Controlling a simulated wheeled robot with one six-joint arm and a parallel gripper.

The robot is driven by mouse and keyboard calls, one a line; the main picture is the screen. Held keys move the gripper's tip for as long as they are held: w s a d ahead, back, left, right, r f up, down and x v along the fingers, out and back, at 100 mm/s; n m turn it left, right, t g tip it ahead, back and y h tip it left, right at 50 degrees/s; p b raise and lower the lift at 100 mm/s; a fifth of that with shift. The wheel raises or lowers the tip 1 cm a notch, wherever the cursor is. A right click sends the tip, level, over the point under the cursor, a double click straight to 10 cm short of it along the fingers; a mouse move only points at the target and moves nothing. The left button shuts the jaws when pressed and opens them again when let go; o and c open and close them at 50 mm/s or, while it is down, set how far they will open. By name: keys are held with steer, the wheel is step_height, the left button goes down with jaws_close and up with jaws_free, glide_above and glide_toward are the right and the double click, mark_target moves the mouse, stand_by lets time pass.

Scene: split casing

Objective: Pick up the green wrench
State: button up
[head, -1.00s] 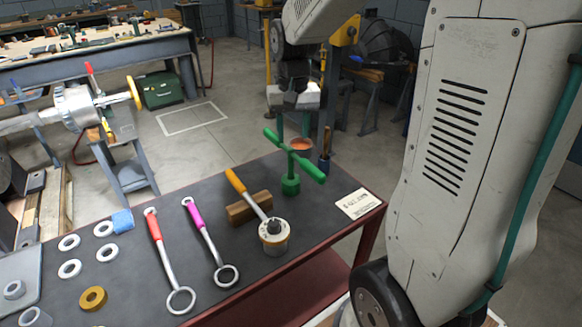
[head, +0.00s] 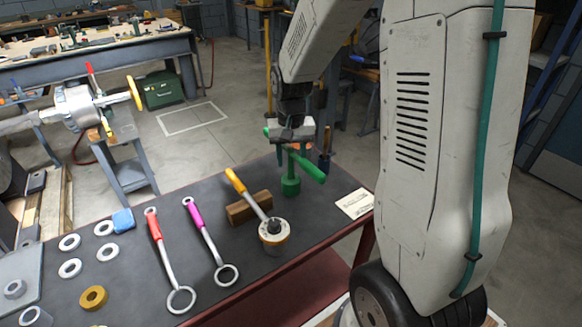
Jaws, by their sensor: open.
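The green wrench (head: 309,169) is a T-handled tool standing upright near the far right part of the dark bench top, its thick green foot (head: 291,186) on the surface. Its crossbar slants from upper left to lower right. My gripper (head: 289,148) points down at the crossbar, with the jaws open and close to its middle. The gripper covers part of the bar, so I cannot tell whether the fingers straddle it or touch it.
An orange-handled tool (head: 236,182) leans on a wooden block (head: 240,211) and a round pot (head: 274,234). Red (head: 153,226) and magenta (head: 194,216) wrenches lie left of it. A paper card (head: 355,203) lies right of the green wrench.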

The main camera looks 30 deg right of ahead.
jaws_close()
steer(key=shift+r, duration=0.1)
step_height(320, 180, up, 10)
stand_by(0.6)
steer(key=c, duration=0.9)
jaws_free()
jaws_close()
